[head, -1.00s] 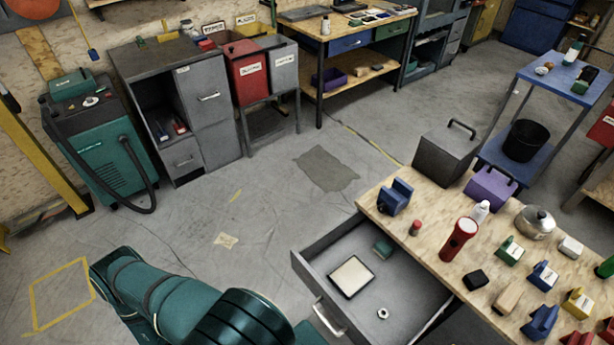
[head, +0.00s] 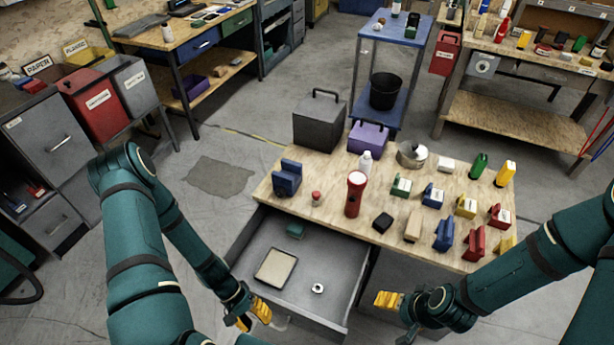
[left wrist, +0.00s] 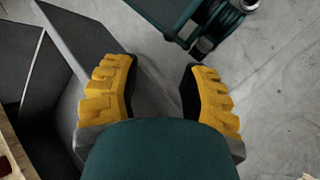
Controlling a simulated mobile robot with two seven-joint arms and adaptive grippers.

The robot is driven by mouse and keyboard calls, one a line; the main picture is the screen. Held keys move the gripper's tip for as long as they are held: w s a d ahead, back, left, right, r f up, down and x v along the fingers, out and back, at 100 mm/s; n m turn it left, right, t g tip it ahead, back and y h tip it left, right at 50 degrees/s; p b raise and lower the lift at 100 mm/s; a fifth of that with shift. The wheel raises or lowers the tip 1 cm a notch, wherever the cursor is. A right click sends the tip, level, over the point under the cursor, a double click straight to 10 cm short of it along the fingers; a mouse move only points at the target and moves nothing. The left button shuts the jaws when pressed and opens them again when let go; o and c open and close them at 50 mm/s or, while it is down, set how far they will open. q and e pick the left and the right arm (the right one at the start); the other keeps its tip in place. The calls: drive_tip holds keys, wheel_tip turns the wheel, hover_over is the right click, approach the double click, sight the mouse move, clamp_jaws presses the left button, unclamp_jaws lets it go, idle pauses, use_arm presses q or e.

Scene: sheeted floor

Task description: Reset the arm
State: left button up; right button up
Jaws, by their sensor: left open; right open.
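My left gripper (head: 252,316) has yellow fingers and is beside the front left of the open drawer in the head view. In the left wrist view its fingers (left wrist: 160,95) are spread apart with nothing between them. My right gripper (head: 392,312) is in front of the workbench, right of the drawer, and holds nothing that I can see; its fingers are seen side-on. Both of my green arms reach in from the lower sides of the head view.
The drawer (head: 335,268) stands open with a framed tray (head: 275,268), a green block (head: 296,230) and a ring (head: 318,288). The wooden worktop (head: 340,165) carries a red flashlight (head: 354,195), a pot (head: 411,154) and several coloured blocks.

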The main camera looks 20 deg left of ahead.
use_arm(q)
drive_tip(key=w+d+r+y, duration=0.1)
drive_tip(key=w+d, duration=0.1)
drive_tip(key=w+d+r+m+t+y, duration=0.1)
drive_tip(key=w+d+r, duration=0.1)
drive_tip(key=w+d+r+m+y, duration=0.1)
drive_tip(key=w+d+r, duration=0.1)
drive_tip(key=shift+w+b, duration=0.15)
drive_tip(key=shift+b, duration=0.2)
drive_tip(key=w+d+r+m+t, duration=0.1)
drive_tip(key=w+d+r+t, duration=0.2)
drive_tip(key=d+r, duration=0.3)
drive_tip(key=shift+w+d+r+y+b, duration=0.2)
drive_tip(key=shift+d+r+y+b, duration=0.15)
drive_tip(key=shift+d, duration=0.4)
